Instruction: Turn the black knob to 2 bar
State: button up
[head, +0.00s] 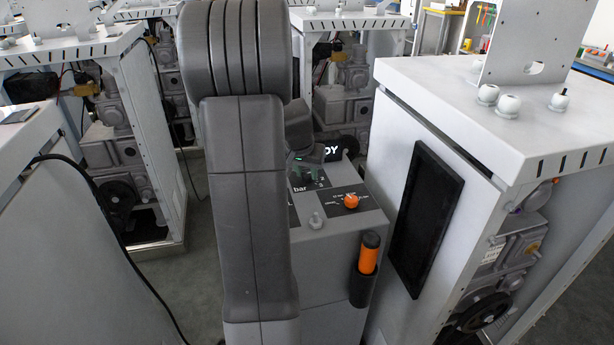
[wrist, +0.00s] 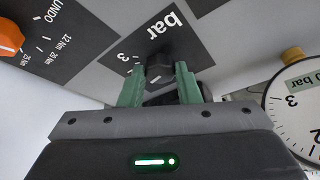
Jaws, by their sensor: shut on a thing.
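The black knob (wrist: 159,70) sits on a dark label panel marked "bar" (wrist: 166,25) in the wrist view. A "3" shows on its scale, at the left of the knob. My gripper (wrist: 158,82) has its two green fingers shut on the knob, one on each side. A small light mark shows on the knob, but I cannot tell which number it points to. In the head view my gripper (head: 308,160) is over the panel on top of the grey cabinet, largely behind my arm. The rest of the scale is hidden.
An orange knob (head: 351,201) with its own dark label stands beside the bar panel. A round gauge (wrist: 300,105) is at the right in the wrist view. An orange-and-black handle (head: 367,262) hangs on the cabinet front. A white cabinet (head: 440,110) stands close at the right.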

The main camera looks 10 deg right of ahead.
jog(key=shift+w+a+m+g+h+b, duration=0.1)
jog(key=shift+m+g+h+b, duration=0.2)
jog(key=shift+m+b, duration=0.65)
jog(key=shift+m, duration=0.25)
jog(key=o, duration=1)
jog(key=p+v, duration=0.1)
jog(key=v, duration=1.3)
jog(key=shift+f, duration=0.1)
